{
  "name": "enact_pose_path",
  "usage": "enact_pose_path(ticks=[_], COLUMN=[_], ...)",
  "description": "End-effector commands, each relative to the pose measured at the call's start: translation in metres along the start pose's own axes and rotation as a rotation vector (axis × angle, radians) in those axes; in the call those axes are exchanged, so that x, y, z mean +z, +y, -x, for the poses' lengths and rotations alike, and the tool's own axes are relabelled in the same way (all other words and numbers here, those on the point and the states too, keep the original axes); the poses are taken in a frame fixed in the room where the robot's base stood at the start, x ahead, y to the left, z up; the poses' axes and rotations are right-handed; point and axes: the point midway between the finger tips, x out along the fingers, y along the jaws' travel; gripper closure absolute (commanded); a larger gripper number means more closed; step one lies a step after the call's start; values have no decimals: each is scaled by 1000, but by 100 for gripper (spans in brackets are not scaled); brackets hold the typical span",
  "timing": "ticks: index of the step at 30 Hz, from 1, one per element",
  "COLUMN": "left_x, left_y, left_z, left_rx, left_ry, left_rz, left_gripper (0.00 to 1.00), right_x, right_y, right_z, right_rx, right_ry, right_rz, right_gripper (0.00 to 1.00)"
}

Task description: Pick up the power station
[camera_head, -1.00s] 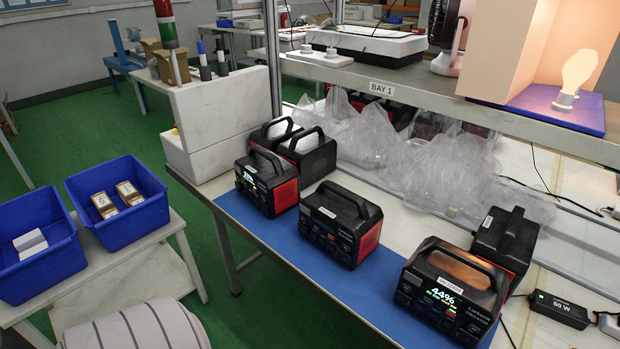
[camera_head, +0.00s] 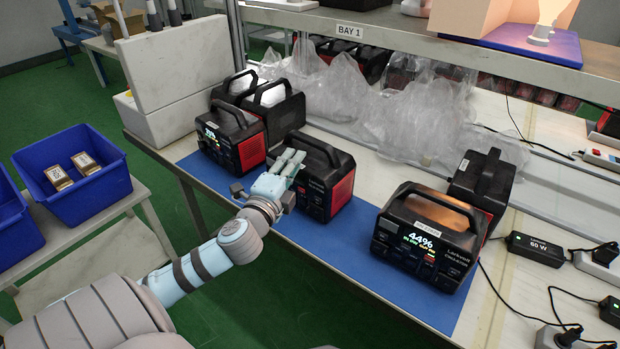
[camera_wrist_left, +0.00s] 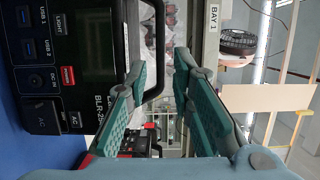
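Black-and-red power stations stand on a blue mat (camera_head: 370,270). The middle one (camera_head: 335,185) has a dark front and a top handle. The left one (camera_head: 235,140) has a lit display; the right one (camera_head: 428,235) shows 44%. My left gripper (camera_head: 290,162) is at the middle station's front left, near its upper part, and hides part of its face. In the left wrist view, the fingers (camera_wrist_left: 160,80) are open with a gap between them, and the station's front (camera_wrist_left: 60,70) fills the left side. I cannot tell whether the fingers touch it. My right gripper is not in view.
More power stations stand behind the left (camera_head: 277,105) and right (camera_head: 484,185) ones. Clear plastic wrap (camera_head: 340,95) lies behind them under the BAY 1 shelf (camera_head: 400,42). A charger (camera_head: 536,248) and cables lie at right. A blue bin (camera_head: 110,205) stands at left.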

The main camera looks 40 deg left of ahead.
Motion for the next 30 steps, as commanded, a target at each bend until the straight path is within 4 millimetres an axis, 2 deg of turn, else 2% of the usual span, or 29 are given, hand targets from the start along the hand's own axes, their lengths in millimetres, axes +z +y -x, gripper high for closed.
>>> enact_pose_path(ticks=[3, 11, 18, 25, 29, 30], left_x=[0, -1, -4, -4, -4, -4], left_y=[1, 1, -1, -1, -1, -1], left_z=[-27, -57, -99, -102, -102, -102], left_rx=[-1, 2, 3, 4, 5, 5], left_ry=[-2, -2, -1, 1, 1, 1], left_rz=[6, 7, 8, 4, 5, 5], left_gripper=[78, 78, 78, 80, 100, 100], right_x=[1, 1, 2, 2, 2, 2], right_y=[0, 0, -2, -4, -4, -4], right_z=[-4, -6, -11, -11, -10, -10], right_rx=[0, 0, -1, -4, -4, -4], right_ry=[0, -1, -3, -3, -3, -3], right_rz=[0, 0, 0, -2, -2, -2], right_gripper=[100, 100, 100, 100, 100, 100])
